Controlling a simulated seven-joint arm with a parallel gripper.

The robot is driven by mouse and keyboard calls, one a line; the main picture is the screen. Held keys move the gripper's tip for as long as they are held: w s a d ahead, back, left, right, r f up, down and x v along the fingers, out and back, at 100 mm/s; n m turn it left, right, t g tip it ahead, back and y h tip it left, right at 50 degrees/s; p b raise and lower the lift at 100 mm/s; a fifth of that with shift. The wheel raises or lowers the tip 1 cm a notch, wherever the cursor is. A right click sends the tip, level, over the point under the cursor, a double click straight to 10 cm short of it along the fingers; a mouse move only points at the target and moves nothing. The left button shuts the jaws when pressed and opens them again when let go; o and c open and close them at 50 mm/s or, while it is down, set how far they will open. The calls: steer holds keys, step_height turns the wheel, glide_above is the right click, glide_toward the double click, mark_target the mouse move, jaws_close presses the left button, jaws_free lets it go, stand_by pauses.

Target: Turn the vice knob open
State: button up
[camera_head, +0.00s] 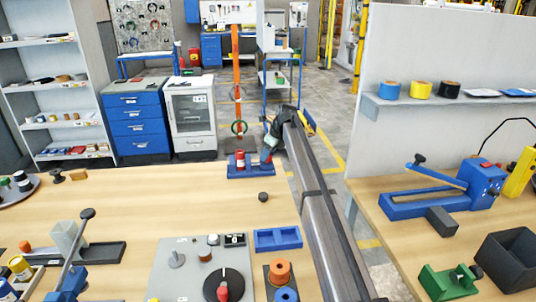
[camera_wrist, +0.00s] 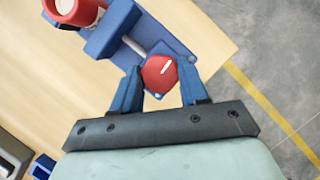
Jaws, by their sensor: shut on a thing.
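The blue vice (camera_head: 250,172) stands near the far edge of the wooden table in the head view. Its blue body also shows at the top of the wrist view (camera_wrist: 113,30). The red vice knob (camera_wrist: 157,76), with a white line on its face, sits at the end of a metal screw. My gripper (camera_wrist: 159,68) has its two blue fingers on either side of the knob and is shut on it. In the head view, the gripper (camera_head: 269,144) is at the vice's right end. A red cylinder with a pale centre (camera_wrist: 76,8) is at the vice.
A small dark knob-like piece (camera_head: 263,196) lies in front of the vice. A blue tray (camera_head: 278,239) and a grey board (camera_head: 176,282) are nearer on the table. A grey partition (camera_head: 440,55) stands to the right. Bare table surrounds the vice's left side.

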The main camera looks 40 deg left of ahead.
steer(key=n, duration=0.2)
steer(key=n+g, duration=0.1)
steer(key=n, duration=0.1)
steer(key=shift+w+g+h, duration=0.15)
steer(key=shift+g+h, duration=0.15)
steer(key=n+g+h, duration=0.1)
steer(key=n, duration=0.3)
steer(key=shift+w+a+n, duration=0.1)
steer(key=shift+a+n, duration=0.05)
steer(key=shift+n, duration=0.25)
steer(key=n, duration=0.2)
steer(key=n+g+h, duration=0.1)
steer(key=n, duration=0.1)
steer(key=shift+a+h, duration=0.1)
steer(key=shift+h, duration=0.2)
steer(key=shift+n+h, duration=0.9)
steer(key=shift+n, duration=1.6)
steer(key=o, duration=1.1)
steer(key=shift+c, duration=0.2)
